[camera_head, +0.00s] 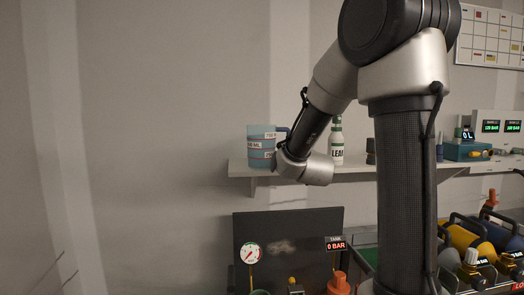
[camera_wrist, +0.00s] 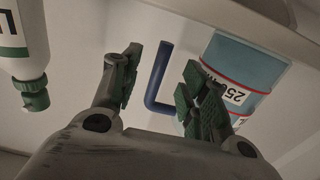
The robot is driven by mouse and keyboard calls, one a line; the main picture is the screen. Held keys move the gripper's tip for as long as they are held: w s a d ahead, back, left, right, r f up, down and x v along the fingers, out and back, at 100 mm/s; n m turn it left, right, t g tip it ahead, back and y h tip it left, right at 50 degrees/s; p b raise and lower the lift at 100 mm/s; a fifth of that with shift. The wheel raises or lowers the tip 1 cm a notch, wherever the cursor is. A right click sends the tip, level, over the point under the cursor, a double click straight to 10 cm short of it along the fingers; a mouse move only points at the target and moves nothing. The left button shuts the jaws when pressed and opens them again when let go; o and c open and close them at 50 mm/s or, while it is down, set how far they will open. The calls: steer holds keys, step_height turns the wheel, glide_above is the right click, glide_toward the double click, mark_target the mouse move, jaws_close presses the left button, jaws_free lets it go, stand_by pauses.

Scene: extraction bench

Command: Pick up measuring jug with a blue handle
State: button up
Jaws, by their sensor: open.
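The measuring jug (camera_head: 257,153) is bluish and clear with red bands and a volume label. It stands upright near the left end of the wall shelf, its blue handle (camera_head: 282,131) to the right. In the wrist view the jug (camera_wrist: 246,62) appears upside down at the upper right. My gripper (camera_wrist: 161,66) is open, with green-padded fingers either side of the blue handle (camera_wrist: 155,82) in the picture. The right finger overlaps the jug's edge. I cannot tell whether either finger touches it. In the head view my wrist hides the fingers.
A white bottle (camera_head: 337,147) with green bands stands on the shelf (camera_head: 237,170) just right of my wrist; it also shows in the wrist view (camera_wrist: 22,42). A teal device (camera_head: 466,151) sits farther right. Below is a dark panel (camera_head: 290,225) with a gauge.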

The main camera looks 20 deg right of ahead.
steer(key=x, duration=0.5)
steer(key=shift+w+r, duration=0.1)
steer(key=shift+r, duration=0.1)
jaws_close()
steer(key=shift+r, duration=0.15)
